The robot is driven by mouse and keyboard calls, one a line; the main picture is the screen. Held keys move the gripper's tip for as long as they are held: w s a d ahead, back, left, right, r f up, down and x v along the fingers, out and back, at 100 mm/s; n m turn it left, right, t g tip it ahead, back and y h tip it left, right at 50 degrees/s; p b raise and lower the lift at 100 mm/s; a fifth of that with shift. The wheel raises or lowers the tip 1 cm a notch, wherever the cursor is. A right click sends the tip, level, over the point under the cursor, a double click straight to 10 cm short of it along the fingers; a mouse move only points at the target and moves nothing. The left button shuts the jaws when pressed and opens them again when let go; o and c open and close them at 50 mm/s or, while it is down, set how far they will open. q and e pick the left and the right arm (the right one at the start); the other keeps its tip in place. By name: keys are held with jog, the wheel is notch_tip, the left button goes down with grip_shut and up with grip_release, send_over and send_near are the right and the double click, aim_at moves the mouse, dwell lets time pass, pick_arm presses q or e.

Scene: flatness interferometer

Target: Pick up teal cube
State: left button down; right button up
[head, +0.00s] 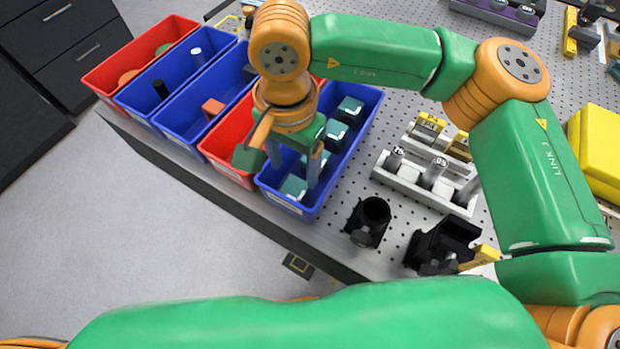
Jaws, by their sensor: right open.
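Several teal cubes lie in a row in the blue bin (348,187) at the right end of the bin row. One teal cube (293,188) is at the near end, and others (335,132) and (350,107) are farther back. My right gripper (294,170) points down into this bin and is open. Its fingers are above or beside the near cubes and partly hide them. I cannot tell whether a finger touches a cube. My left gripper is not in view.
Left of it stand a red bin (217,142), two blue bins (190,127) and another red bin (106,72), holding small parts. A grey rack (407,181) with weights, a black cup (372,214) and a black holder (447,241) stand right on the perforated table.

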aim_at(295, 188)
jog(key=shift+s+a+f, duration=0.1)
jog(key=shift+f, duration=0.3)
jog(key=shift+s+f, duration=0.15)
jog(key=f+p, duration=0.1)
jog(key=f, duration=0.1)
jog(key=f+p, duration=0.1)
jog(key=p, duration=0.1)
jog(key=shift+s+a+f+p, duration=0.1)
jog(key=shift+s+f+p, duration=0.1)
jog(key=shift+f+p, duration=0.15)
jog(key=shift+w+f, duration=0.1)
jog(key=shift+f, duration=1.3)
grip_shut()
